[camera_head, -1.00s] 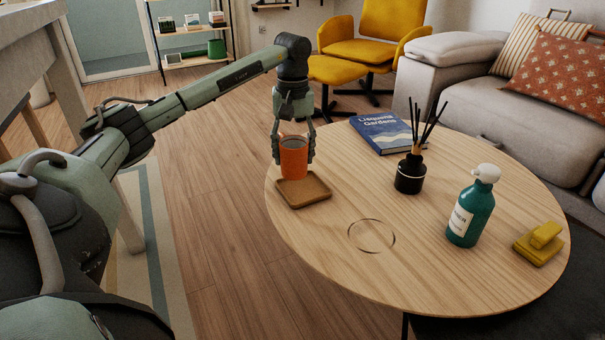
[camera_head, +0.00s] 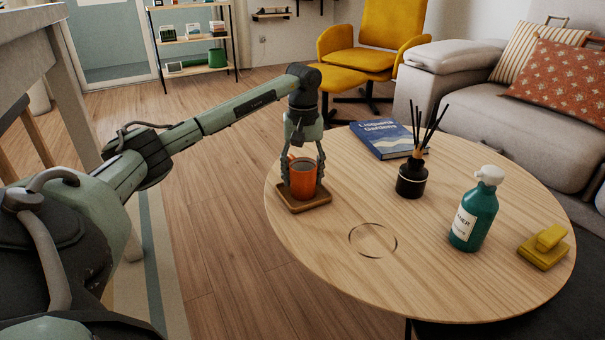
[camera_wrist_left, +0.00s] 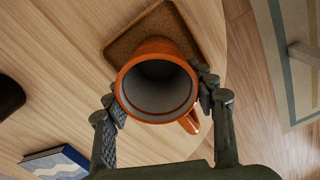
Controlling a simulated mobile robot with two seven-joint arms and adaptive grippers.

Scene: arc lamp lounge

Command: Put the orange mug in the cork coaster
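The orange mug (camera_head: 303,183) stands upright over the cork coaster (camera_head: 318,202), a square brown tray-like piece at the table's left edge. Its base looks to be on the coaster, though a small gap is hard to rule out. My left gripper (camera_head: 306,168) comes down from above, with a finger on each side of the mug, shut on it. In the left wrist view the mug's open top (camera_wrist_left: 157,88) is empty, with fingers against both sides and the handle at lower right. The coaster (camera_wrist_left: 129,43) shows beyond it, partly hidden by the mug. My right gripper is out of view.
The round wooden table (camera_head: 330,260) also bears a blue book (camera_head: 385,138), a black reed diffuser (camera_head: 411,180), a teal pump bottle (camera_head: 473,214) and a yellow stamp-like object (camera_head: 543,247). The table's front middle, with a dark ring mark (camera_head: 373,240), is clear.

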